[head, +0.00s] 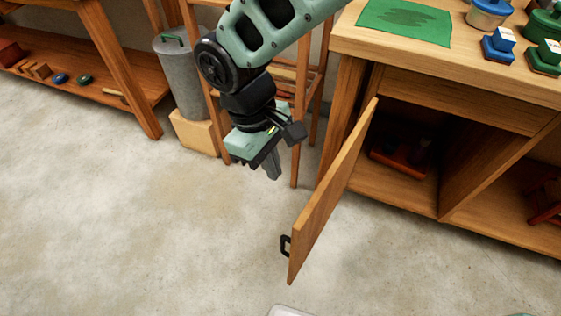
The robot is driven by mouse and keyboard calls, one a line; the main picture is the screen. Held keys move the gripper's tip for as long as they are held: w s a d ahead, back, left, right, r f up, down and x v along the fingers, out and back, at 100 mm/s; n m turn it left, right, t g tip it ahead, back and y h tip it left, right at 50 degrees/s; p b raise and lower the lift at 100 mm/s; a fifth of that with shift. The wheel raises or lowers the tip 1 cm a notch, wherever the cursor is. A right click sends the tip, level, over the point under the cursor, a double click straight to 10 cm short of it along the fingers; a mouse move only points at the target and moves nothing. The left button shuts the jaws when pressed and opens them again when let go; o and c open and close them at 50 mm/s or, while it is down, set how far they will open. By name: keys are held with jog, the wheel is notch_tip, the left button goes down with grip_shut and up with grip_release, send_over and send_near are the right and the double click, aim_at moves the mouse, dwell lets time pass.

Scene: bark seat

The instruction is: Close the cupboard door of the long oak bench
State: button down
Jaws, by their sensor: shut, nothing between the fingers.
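The long oak bench (490,95) stands at the right in the head view. Its cupboard door (331,192) is swung wide open, hinged at the cupboard's left side and reaching out over the floor. A black handle (286,245) sits on the door's outer face near its free edge. My gripper (272,172) is shut and empty, pointing down. In the picture it is left of the door, on the side of the handle face, with a gap between them. My arm comes down from the top of the view.
Inside the cupboard is a dark red object (400,155). A wooden stool (310,85), a grey canister (183,75) and a block (195,132) stand behind my gripper. Another bench (125,75) is at the left. The concrete floor (150,230) in front is clear.

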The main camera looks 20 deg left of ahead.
aim_at(320, 201)
jog(key=s+d+f, duration=0.1)
jog(key=d+f, duration=0.4)
jog(key=f, duration=0.1)
jog(key=shift+s+d+b, duration=0.2)
jog(key=shift+b, duration=0.25)
jog(key=shift+f, duration=0.1)
